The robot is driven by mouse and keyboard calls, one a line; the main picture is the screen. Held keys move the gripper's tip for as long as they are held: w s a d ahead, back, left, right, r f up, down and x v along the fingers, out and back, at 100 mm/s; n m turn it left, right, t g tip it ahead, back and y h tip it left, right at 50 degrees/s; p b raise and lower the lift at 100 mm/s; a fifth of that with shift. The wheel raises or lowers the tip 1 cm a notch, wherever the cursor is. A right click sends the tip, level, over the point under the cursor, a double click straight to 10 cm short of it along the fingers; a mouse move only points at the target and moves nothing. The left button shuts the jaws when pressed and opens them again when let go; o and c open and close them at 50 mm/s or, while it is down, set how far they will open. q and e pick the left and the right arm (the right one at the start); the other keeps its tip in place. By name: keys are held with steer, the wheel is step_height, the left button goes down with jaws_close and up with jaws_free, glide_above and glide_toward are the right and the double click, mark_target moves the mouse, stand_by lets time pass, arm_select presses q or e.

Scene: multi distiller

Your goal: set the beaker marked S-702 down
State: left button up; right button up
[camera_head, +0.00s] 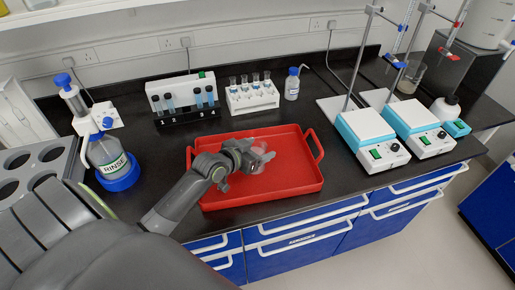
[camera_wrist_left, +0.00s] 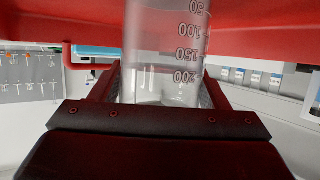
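My left gripper (camera_head: 262,156) is over the middle of the red tray (camera_head: 292,187). It is shut on a clear glass beaker (camera_head: 260,144), hard to make out against the red. In the left wrist view the beaker (camera_wrist_left: 165,55) stands between the two fingers (camera_wrist_left: 160,95), with printed marks from 50 to 200. The picture is upside down there, and the beaker's base end is toward the red tray surface (camera_wrist_left: 260,25). I cannot tell whether the base touches the tray. No S-702 mark is readable. My right gripper is not in view.
A RINSE bottle (camera_head: 109,163) on a blue base stands left of the tray. Behind it are a tube rack with dark vials (camera_head: 184,98), a white rack (camera_head: 252,97) and a blue-capped bottle (camera_head: 292,85). Two hotplate stirrers (camera_head: 370,132) stand to the right.

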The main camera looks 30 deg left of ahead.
arm_select(q)
steer(key=shift+o, duration=1.1)
steer(key=shift+r, duration=0.15)
steer(key=v, duration=1.2)
